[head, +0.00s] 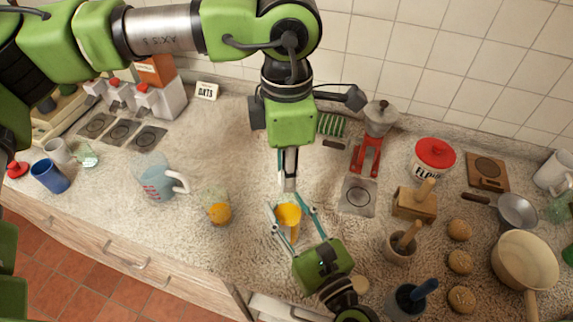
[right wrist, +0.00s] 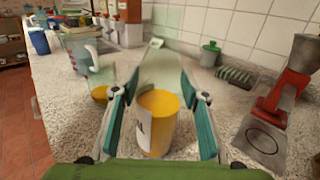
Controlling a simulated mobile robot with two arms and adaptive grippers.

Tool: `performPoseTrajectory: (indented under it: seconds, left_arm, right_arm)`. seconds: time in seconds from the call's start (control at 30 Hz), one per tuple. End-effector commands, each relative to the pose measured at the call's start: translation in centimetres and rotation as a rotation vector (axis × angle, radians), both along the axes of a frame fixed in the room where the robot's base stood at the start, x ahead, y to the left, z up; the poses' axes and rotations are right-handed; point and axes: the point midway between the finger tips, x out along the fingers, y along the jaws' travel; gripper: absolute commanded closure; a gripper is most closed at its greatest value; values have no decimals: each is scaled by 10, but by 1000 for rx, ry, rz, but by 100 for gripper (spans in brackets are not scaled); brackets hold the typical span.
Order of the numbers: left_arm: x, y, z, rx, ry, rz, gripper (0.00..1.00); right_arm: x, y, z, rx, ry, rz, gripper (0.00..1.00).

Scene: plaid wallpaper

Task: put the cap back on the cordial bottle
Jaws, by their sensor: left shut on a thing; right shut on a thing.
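The cordial bottle (head: 288,215) stands upright on the counter, its lower part orange. In the right wrist view the bottle (right wrist: 157,125) has a pale label, clear glass above the orange and a pale narrow top. My right gripper (head: 291,210) is shut around the bottle, one finger on each side, as the right wrist view (right wrist: 160,95) also shows. My left gripper (head: 290,182) points down from above, just over the bottle's top in the head view. It is shut on a small pale thing, apparently the cap, mostly hidden by its fingers. Contact between cap and neck cannot be told.
A glass with orange drink (head: 219,212) and a measuring jug (head: 155,180) stand to the left. A red stand (head: 368,155), a wooden block (head: 414,205), a mortar (head: 400,247) and several buns (head: 460,262) are to the right. Bare counter lies between glass and bottle.

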Motion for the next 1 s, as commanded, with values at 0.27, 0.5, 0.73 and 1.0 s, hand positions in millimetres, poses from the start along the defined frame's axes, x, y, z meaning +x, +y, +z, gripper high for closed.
performPoseTrajectory:
  seconds: [0.27, 0.5, 0.73, 1.0]
  left_arm:
    - [0, 0, -14, 0, 1, 1, 83]
    - [0, 0, -14, 0, 0, 1, 83]
    - [0, 0, -14, 0, 0, 2, 83]
    - [0, 0, -18, 0, 2, 2, 83]
  right_arm:
    - [0, 0, 0, 1, 0, 0, 98]
    - [0, 0, 0, 1, 0, 0, 98]
    - [0, 0, 0, 1, 0, 0, 98]
    - [0, 0, 0, 1, 0, 0, 98]
